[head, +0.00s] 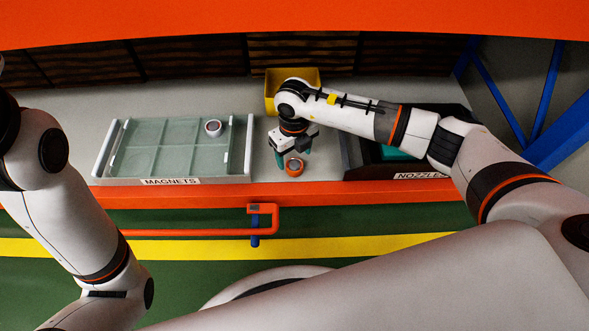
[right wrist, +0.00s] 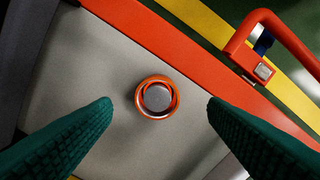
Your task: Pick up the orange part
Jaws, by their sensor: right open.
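The orange part (head: 294,167) is a small round ring with a grey centre. It lies on the grey bench top between the two trays, near the front edge. In the right wrist view the orange part (right wrist: 157,97) sits between and a little beyond the fingertips, touching neither. My right gripper (head: 293,157) points down just above and behind it. In the right wrist view the right gripper (right wrist: 158,103) has its two green fingers wide apart, with nothing between them. My left arm enters at the left of the head view, but its gripper is out of view.
A tray labelled MAGNETS (head: 104,150) stands left and holds one white ring (head: 213,128). A black NOZZLES bin (head: 375,172) is close on the right. A yellow bin (head: 312,75) stands behind my right gripper. The bench has an orange front edge (head: 230,195) with an orange handle (head: 263,209).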

